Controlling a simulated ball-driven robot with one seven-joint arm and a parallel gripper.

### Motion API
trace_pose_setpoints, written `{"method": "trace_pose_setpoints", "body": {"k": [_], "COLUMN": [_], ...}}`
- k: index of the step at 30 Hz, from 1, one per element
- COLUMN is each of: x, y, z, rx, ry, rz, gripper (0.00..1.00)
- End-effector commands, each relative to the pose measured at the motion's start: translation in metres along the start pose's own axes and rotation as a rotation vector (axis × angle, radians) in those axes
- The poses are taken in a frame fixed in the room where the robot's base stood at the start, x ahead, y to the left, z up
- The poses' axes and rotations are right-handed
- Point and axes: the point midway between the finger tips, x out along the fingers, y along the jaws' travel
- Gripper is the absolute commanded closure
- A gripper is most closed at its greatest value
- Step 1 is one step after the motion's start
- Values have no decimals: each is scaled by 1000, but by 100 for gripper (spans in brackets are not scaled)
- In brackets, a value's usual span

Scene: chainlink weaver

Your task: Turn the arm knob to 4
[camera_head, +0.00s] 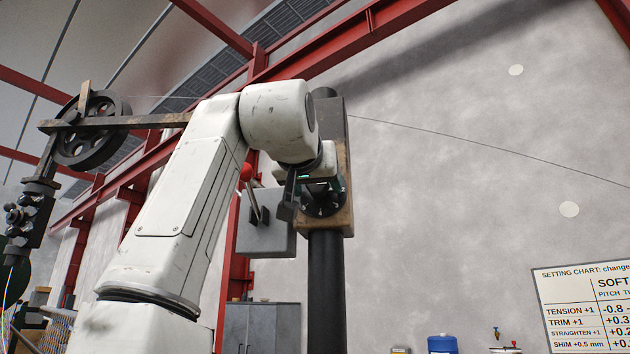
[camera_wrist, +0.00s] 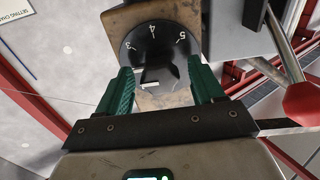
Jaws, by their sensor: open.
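The arm knob (camera_wrist: 168,68) is a black knob on a round black dial (camera_wrist: 147,42), with white numerals 3, 4 and 5 readable in the wrist view. The dial sits on a worn brown block on a dark post; in the head view it is partly hidden (camera_head: 325,203) behind my arm. My gripper (camera_wrist: 160,70) is open, its two green fingers on either side of the knob. Contact with the knob cannot be told. A white mark shows near the knob's lower end, but which numeral the knob points at is unclear.
A lever with a red ball (camera_wrist: 302,102) stands close beside the dial, on a grey box (camera_head: 265,237). A spoked wheel (camera_head: 92,130) on a bar is at left. A thin wire runs to the right. A setting chart (camera_head: 590,308) is at lower right.

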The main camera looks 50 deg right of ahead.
Motion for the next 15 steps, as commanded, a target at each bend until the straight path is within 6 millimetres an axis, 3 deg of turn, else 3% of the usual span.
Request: {"method": "trace_pose_setpoints", "body": {"k": [5, 15], "x": [0, 0], "y": [0, 0], "z": [0, 0], "rx": [0, 0], "ry": [0, 0], "rz": [0, 0], "gripper": [34, 66]}}
